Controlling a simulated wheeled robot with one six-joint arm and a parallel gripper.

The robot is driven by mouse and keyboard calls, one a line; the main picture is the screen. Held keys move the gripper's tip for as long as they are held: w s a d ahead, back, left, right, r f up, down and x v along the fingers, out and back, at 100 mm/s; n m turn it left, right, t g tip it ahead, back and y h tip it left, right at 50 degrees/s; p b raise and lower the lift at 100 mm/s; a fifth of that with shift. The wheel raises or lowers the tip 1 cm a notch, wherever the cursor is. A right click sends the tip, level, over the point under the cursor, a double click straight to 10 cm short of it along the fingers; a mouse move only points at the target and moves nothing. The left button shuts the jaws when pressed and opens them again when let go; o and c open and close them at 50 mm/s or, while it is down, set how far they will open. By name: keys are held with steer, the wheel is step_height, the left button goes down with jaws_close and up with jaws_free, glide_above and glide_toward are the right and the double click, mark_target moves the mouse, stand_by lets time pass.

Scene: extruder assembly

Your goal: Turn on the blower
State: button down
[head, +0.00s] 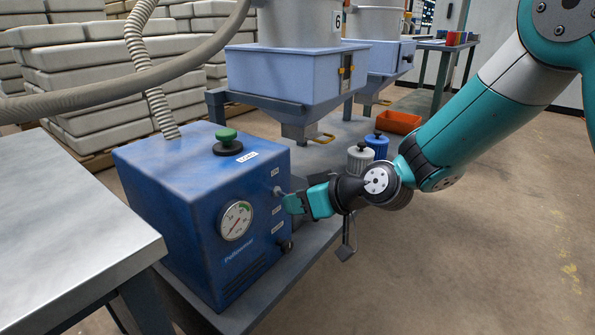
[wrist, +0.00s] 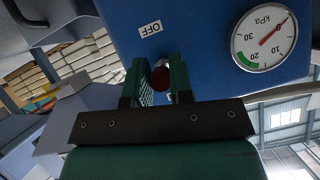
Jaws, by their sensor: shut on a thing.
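The blower is a blue box (head: 165,200) with a green-topped knob (head: 227,138) and a round gauge (head: 236,220) on its front. A small metal switch (head: 277,191) stands out from the panel right of the gauge. My gripper (head: 292,203) is at the panel by this switch. In the wrist view, turned upside down, my gripper (wrist: 161,82) is shut on a dark red switch tip (wrist: 161,77), below the OFF label (wrist: 151,29). The gauge (wrist: 264,40) shows its needle near the low end, away from the green band. The fingers partly hide the switch.
A metal table (head: 70,195) stands at the left. Two jars with knobbed lids (head: 361,158) are behind my wrist. Blue hoppers (head: 290,75) and an orange bin (head: 398,122) are further back. Floor at right is clear.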

step_height(320, 180, up, 3)
steer(key=g+h+p, duration=0.2)
steer(key=p, duration=0.5)
steer(key=shift+f+h+p, duration=0.15)
steer(key=shift+h+p, duration=0.25)
steer(key=g+h+p, duration=0.1)
steer(key=p, duration=0.2)
steer(key=shift+w+a, duration=0.15)
steer(key=shift+h+p, duration=0.4)
steer(key=shift+p, duration=0.4)
steer(key=shift+a+g, duration=0.1)
steer(key=shift+g, duration=0.2)
steer(key=c, duration=1)
jaws_free()
steer(key=shift+c, duration=0.2)
